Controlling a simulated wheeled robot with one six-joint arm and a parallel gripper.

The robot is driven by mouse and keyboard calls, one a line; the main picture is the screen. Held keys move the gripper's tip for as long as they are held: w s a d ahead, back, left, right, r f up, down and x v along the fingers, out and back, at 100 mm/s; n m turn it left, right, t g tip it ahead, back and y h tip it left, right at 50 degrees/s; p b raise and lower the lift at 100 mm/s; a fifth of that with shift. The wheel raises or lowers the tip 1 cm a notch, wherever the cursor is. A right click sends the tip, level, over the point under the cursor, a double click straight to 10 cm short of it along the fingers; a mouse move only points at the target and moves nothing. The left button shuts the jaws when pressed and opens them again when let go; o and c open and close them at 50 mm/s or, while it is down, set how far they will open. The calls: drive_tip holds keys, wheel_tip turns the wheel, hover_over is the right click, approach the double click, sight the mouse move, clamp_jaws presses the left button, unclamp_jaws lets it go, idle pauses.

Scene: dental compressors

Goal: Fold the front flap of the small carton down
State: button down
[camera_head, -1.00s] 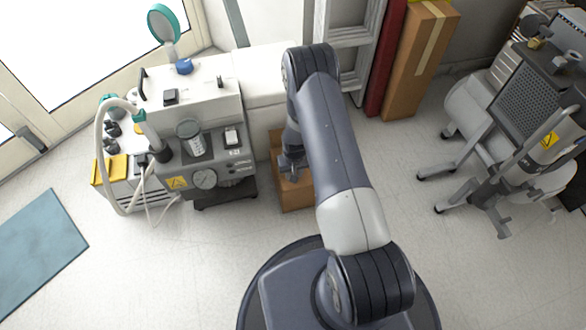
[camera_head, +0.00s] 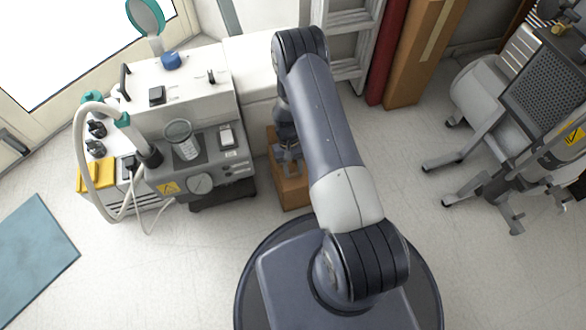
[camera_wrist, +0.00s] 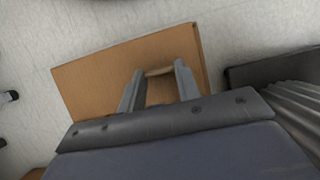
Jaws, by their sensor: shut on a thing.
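The small brown carton (camera_head: 292,194) stands on the floor, partly covered by my arm in the head view. My gripper (camera_head: 288,158) is over the carton's top. In the wrist view, a broad brown cardboard face of the carton (camera_wrist: 95,75) lies behind the fingers. My gripper (camera_wrist: 158,74) is shut on a narrow light-brown cardboard piece between its fingertips, which looks like the edge of the front flap (camera_wrist: 159,71). The flap's full shape and angle are hidden by the gripper and arm.
A grey compressor unit with a gauge (camera_head: 200,183) stands close left of the carton. A white cabinet (camera_head: 252,70) is behind it. A ladder (camera_head: 348,45) and a tall carton (camera_head: 420,60) stand at the back. Floor (camera_head: 400,130) right of the carton is clear.

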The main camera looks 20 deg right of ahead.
drive_tip(key=shift+f, duration=0.15)
idle(0.4)
drive_tip(key=c, duration=1)
unclamp_jaws()
drive_tip(key=p+v, duration=0.3)
drive_tip(key=v, duration=0.8)
drive_tip(key=shift+w, duration=0.2)
drive_tip(key=shift+f, duration=0.15)
drive_tip(key=b+x, duration=0.3)
drive_tip(key=x, duration=0.7)
drive_tip(key=shift+s+f, duration=0.25)
drive_tip(key=shift+s, duration=0.05)
drive_tip(key=shift+s+r, duration=0.1)
